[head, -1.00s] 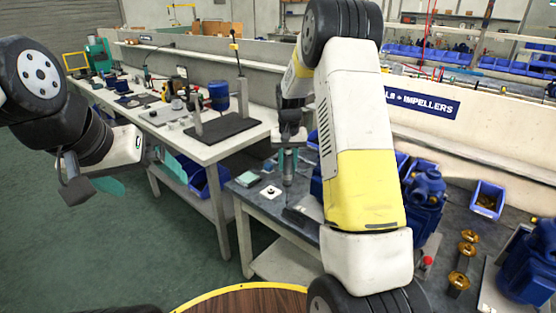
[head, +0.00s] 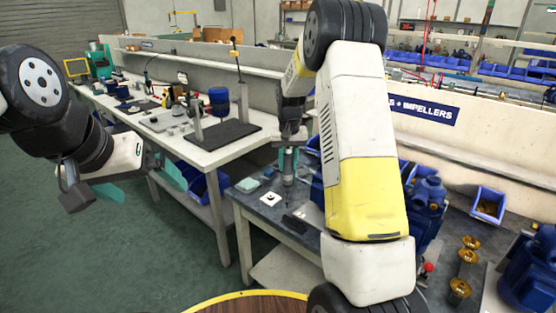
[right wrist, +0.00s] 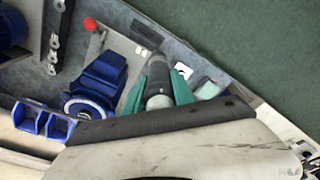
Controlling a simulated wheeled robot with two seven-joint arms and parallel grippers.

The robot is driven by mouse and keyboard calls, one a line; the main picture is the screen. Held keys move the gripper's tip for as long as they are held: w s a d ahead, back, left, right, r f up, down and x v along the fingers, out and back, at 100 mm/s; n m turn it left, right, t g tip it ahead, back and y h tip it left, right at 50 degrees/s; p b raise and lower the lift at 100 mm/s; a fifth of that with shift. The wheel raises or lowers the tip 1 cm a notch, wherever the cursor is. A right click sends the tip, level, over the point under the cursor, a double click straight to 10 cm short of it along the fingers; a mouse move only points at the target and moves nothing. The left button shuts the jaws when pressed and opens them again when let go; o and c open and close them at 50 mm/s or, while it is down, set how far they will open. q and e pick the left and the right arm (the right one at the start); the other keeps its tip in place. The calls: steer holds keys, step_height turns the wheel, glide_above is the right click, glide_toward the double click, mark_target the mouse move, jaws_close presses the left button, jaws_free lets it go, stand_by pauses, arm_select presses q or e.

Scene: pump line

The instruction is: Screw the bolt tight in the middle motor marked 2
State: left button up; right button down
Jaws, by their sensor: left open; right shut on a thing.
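My right gripper (head: 288,160) is shut on a grey, screwdriver-like tool (right wrist: 158,88), upright over the left end of the near bench. Its teal fingers clasp the tool's sides in the right wrist view. A blue motor (right wrist: 98,85) stands beside them there. In the head view one blue motor (head: 427,195) stands right of my right arm, and another blue motor (head: 528,270) at the right edge. A further blue shape is mostly hidden behind my arm. No number marks are readable and the bolt cannot be made out. My left gripper (head: 142,184) is open and empty over the floor.
The near bench (head: 262,215) holds a white card (head: 270,199), a black object (head: 294,223), a red knob (head: 428,267) and brass fittings (head: 467,257). A blue bin (head: 488,204) stands behind. A white table (head: 205,152) with equipment is further left. Green floor is open at left.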

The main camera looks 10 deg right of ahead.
step_height(320, 180, up, 25)
stand_by(1.6)
